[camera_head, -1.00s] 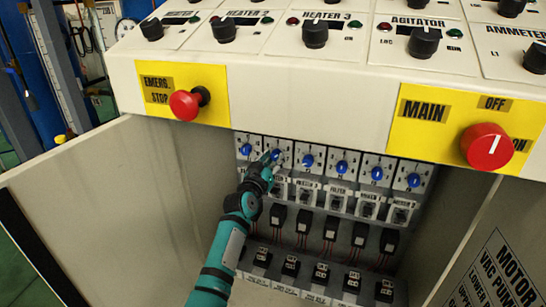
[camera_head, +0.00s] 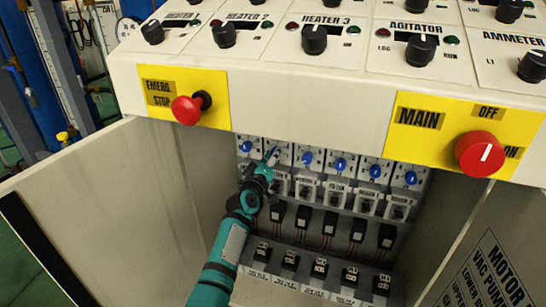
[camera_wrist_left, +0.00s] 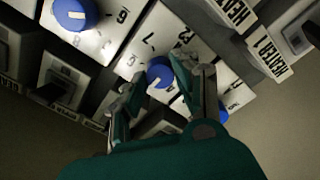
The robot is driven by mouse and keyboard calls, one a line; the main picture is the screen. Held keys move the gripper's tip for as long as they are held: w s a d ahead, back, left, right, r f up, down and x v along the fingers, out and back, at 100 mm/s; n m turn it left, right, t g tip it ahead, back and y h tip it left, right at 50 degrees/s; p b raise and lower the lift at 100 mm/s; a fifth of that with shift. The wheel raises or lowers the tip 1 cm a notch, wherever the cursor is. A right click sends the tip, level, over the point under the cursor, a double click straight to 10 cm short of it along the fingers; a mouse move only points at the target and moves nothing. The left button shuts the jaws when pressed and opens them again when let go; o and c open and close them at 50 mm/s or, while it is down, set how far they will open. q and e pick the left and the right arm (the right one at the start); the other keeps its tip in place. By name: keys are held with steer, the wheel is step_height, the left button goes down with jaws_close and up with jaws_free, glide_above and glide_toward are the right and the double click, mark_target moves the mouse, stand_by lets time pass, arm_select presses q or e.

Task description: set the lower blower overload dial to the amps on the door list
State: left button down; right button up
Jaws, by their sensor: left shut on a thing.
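A row of blue overload dials on white plates lies inside the open cabinet. My left gripper (camera_head: 272,158) reaches in from below to the second dial from the left. In the left wrist view that blue dial (camera_wrist_left: 160,73) sits between the two fingers of the left gripper (camera_wrist_left: 160,80), which are shut on it. Black scale numbers show on its plate, but the pointer setting cannot be read. The door list (camera_head: 490,278) is on the open door at the right; its heading and some motor names show, its amps are cut off. My right gripper is not in view.
Neighbouring blue dials (camera_head: 307,157) stand close to the gripper. Small labelled switches (camera_head: 306,188) and black wired blocks (camera_head: 303,216) fill the rows below. The overhanging panel carries a red emergency stop (camera_head: 187,109) and red main switch (camera_head: 480,154). Cabinet walls flank the opening.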

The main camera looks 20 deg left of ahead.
arm_select(q)
steer(key=shift+f, duration=0.1)
stand_by(0.4)
steer(key=c, duration=1)
jaws_free()
steer(key=s, duration=1.2)
steer(key=shift+a+f, duration=0.15)
steer(key=shift+a, duration=0.15)
